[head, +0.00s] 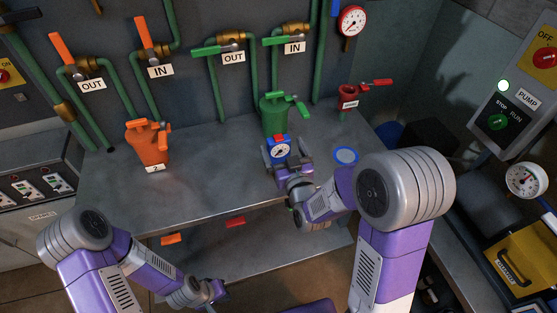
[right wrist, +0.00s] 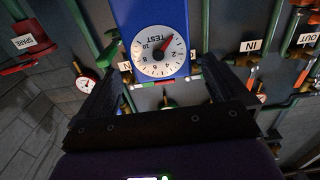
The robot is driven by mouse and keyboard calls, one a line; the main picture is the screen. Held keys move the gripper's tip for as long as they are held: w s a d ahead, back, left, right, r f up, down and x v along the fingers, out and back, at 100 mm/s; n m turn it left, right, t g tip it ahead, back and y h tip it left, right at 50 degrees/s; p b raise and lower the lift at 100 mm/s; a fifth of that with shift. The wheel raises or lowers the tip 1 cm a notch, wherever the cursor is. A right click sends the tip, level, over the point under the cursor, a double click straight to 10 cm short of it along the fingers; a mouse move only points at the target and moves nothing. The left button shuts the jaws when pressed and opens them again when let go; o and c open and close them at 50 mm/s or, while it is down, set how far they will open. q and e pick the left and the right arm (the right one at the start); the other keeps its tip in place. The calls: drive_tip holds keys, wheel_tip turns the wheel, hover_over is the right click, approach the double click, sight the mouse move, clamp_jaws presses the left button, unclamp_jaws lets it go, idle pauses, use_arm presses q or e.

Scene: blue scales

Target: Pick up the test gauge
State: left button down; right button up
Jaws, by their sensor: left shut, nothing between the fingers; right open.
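The test gauge (head: 280,150) is a blue body with a white round dial, on the bench in front of the green canister. In the right wrist view the gauge (right wrist: 148,14) shows its dial, marked TEST, with a red needle. My right gripper (head: 284,156) is open, with one finger on each side of the gauge in the picture. In the right wrist view, gaps show between the fingers and the gauge; contact is not visible. The gauge's lower part is partly hidden by the gripper in the head view. My left gripper (head: 217,291) is shut and empty, low in front of the bench.
The green canister (head: 276,115) stands close behind the gauge, and an orange canister (head: 147,143) stands left. A blue ring mark (head: 346,156) lies on the bench (head: 210,185) to the right. Pipes with valves line the back wall. The bench middle is clear.

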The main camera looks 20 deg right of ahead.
sight(277, 137)
drive_tip(key=shift+w+a+b, duration=0.2)
drive_tip(key=shift+w+b, duration=0.25)
drive_tip(key=shift+w, duration=2.2)
drive_tip(key=shift+c, duration=0.5)
drive_tip(key=c, duration=1.6)
